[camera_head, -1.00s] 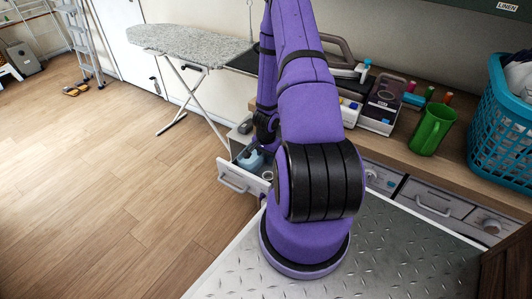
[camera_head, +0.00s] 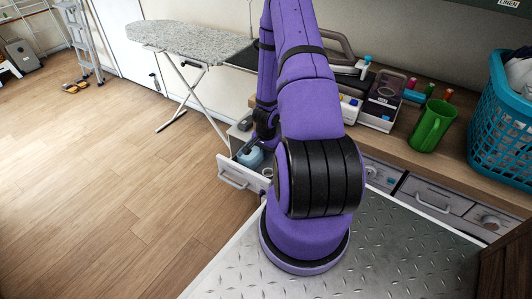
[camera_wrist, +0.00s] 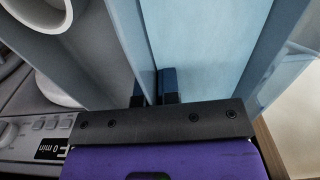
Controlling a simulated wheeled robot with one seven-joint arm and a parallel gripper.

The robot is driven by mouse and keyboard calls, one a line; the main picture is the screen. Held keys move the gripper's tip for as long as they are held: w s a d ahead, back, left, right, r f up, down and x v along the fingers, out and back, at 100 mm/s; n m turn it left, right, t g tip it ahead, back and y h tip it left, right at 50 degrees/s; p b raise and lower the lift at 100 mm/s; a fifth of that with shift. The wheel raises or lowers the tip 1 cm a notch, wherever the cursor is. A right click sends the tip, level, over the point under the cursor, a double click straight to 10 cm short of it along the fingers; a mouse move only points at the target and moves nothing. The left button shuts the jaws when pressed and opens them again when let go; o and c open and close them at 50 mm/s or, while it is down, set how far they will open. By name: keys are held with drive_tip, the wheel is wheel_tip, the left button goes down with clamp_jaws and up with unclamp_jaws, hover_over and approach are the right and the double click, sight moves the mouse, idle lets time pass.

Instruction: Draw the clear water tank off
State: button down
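The clear water tank (camera_wrist: 215,45) is pale blue and see-through and fills the upper middle of the wrist view. One finger looks blue through the tank. The fingertips' full contact is not clear. In the head view my gripper is hidden behind my arm.
A white round cup-like part (camera_wrist: 62,20) and a panel with buttons and a small display (camera_wrist: 52,149) lie left of my gripper. A green jug (camera_head: 432,126), a blue basket (camera_head: 503,122) and small boxes stand on the wooden counter. The floor left of the drawer is clear.

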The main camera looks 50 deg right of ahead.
drive_tip(key=shift+r, duration=0.55)
idle(0.6)
drive_tip(key=shift+r, duration=2.2)
